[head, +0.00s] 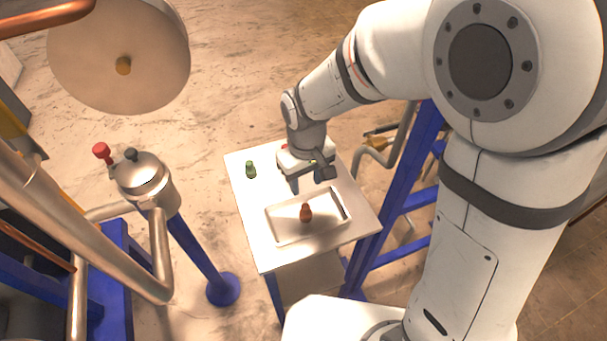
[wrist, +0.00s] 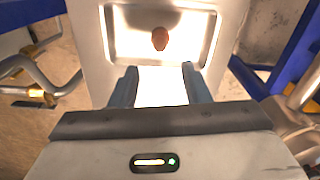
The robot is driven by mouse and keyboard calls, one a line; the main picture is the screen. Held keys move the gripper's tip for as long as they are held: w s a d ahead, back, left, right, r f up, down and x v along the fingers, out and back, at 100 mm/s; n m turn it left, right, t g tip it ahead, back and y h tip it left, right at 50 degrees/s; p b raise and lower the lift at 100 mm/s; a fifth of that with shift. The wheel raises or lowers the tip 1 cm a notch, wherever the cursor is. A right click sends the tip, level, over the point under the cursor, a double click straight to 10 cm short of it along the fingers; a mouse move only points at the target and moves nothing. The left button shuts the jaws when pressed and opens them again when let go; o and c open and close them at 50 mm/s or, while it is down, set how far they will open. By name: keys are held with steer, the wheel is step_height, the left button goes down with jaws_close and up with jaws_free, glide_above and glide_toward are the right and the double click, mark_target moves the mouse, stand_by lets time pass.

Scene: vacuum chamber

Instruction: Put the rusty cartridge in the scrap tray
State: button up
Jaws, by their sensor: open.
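The rusty cartridge (head: 306,213), a small reddish-brown piece, sits inside the white scrap tray (head: 275,224) on the white table. In the wrist view the cartridge (wrist: 160,38) lies within the rim of the tray (wrist: 214,45), near its middle. My gripper (head: 311,186) is open, above the table at the tray's far side and apart from the cartridge. In the wrist view nothing shows between the fingers of my gripper (wrist: 160,80) except the bright table top.
A small green cartridge (head: 250,169) stands on the far left part of the table (head: 262,255). A blue post with a metal canister (head: 146,178) and pipes stands to the left. Blue frame bars (head: 405,165) and pipes stand close on the table's right.

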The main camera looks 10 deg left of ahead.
steer(key=d+r+m+t, duration=0.2)
steer(key=d+r+m, duration=0.2)
steer(key=d+r, duration=0.65)
steer(key=s+d+r+m+t, duration=0.1)
steer(key=s+d+r+m, duration=0.2)
steer(key=s+d, duration=0.5)
steer(key=d+m, duration=0.1)
steer(key=d, duration=0.3)
steer(key=shift+d, duration=0.1)
stand_by(0.3)
